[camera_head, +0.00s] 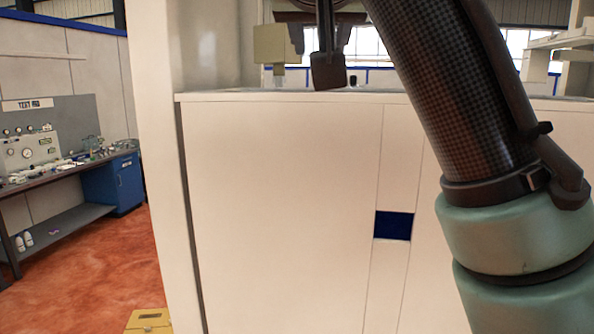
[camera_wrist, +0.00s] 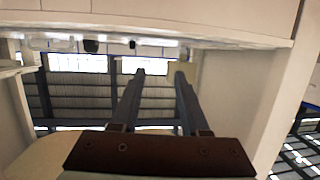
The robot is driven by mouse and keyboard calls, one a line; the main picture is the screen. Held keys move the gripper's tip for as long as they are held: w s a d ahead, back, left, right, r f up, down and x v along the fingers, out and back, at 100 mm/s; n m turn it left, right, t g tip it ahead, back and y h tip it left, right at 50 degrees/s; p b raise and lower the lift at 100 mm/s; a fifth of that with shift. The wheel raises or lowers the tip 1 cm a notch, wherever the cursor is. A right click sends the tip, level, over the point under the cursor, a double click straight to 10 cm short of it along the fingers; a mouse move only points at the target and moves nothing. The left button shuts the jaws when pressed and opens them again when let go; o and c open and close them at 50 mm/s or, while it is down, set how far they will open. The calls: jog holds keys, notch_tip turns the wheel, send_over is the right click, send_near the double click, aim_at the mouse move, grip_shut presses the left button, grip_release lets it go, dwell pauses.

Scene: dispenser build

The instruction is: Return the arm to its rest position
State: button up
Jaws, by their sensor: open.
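My arm, a dark carbon-patterned tube with teal joints, crosses the right side of the head view. My gripper (camera_wrist: 160,75) shows in the wrist view as two dark fingers held apart, with nothing between them. In the head view, part of my gripper (camera_head: 328,72) appears as a dark block in front of the white cabinet's top edge. The rest of the gripper is cut off by the top of the picture.
A large white cabinet (camera_head: 280,200) with a small dark blue panel (camera_head: 393,225) fills the middle. A white post (camera_head: 165,180) stands at its left. A workbench (camera_head: 75,165) with instruments is farther left. A yellow box (camera_head: 150,320) sits on the reddish floor.

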jog(key=s+a+f+n+t+y+b, duration=0.3)
jog(key=a+f+t+y+b, duration=0.25)
jog(key=a+f, duration=0.25)
jog(key=s+d+f+m+t+h+b, duration=0.1)
jog(key=s+d+f+t+h+b, duration=0.1)
jog(key=s, duration=0.5)
jog(key=s+d+f+t+h+b, duration=0.2)
jog(key=s+d+f+t+b, duration=0.1)
jog(key=s+f+t+b, duration=0.2)
jog(key=s+f, duration=0.2)
jog(key=s, duration=0.1)
jog(key=shift+s+m+b, duration=0.2)
jog(key=shift+m+b, duration=0.1)
jog(key=shift+m, duration=0.1)
jog(key=shift+a+f, duration=0.1)
